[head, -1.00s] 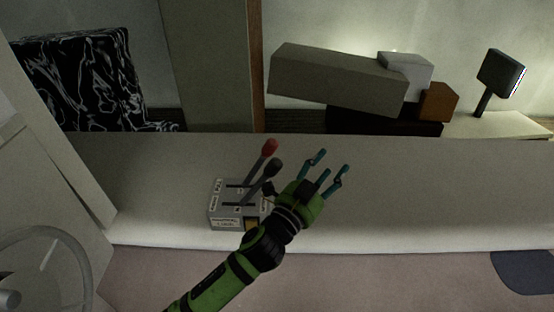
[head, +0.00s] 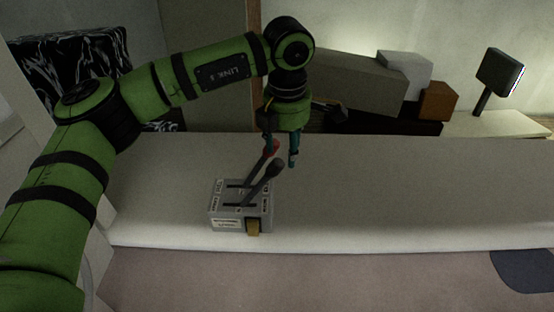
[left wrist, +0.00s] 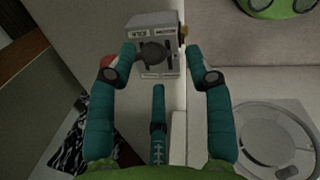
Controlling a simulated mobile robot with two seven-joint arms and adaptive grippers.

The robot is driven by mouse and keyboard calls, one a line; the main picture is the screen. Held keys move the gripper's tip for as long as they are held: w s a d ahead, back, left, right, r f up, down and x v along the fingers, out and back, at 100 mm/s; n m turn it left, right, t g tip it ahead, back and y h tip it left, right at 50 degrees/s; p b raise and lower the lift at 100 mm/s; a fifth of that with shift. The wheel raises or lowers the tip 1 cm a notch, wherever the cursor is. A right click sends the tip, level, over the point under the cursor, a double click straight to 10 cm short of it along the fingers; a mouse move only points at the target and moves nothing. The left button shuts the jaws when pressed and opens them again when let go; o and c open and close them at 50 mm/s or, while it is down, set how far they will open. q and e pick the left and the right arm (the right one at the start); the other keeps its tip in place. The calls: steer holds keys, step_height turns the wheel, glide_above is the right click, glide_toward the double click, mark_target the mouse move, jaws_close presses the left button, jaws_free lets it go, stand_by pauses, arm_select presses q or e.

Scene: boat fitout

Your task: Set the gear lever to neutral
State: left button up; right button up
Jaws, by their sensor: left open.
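A grey control box (head: 228,224) sits on the pale ledge, with two levers rising from slots in its top. One lever has a red knob (head: 271,147), the other a black knob (head: 276,168). Both lean up and to the right in the head view. My left gripper (head: 281,155) is open and points down over the levers, close to the knobs. In the left wrist view the black knob (left wrist: 152,52) shows between the spread fingers (left wrist: 163,78). The red knob (left wrist: 107,62) is partly hidden behind a finger. The lettering on the box is too small to read surely.
The pale ledge (head: 400,190) is clear to the right of the box. Grey boxes (head: 360,80) and an orange block (head: 438,101) stand behind it.

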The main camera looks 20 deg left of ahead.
mark_target(276, 161)
arm_select(q)
steer(key=shift+w+a+r+y, duration=0.1)
steer(key=shift+a+r+y, duration=0.1)
steer(key=shift+a, duration=0.35)
steer(key=shift+w+a+r+y, duration=0.1)
steer(key=shift+a+y, duration=0.1)
steer(key=shift+a, duration=0.3)
steer(key=f, duration=0.2)
steer(key=f+p, duration=0.1)
steer(key=f, duration=0.1)
steer(key=w+f, duration=0.1)
steer(key=f, duration=0.1)
steer(key=shift+a+f+p, duration=0.2)
steer(key=shift+f+p, duration=0.05)
steer(key=shift+p, duration=0.15)
jaws_close()
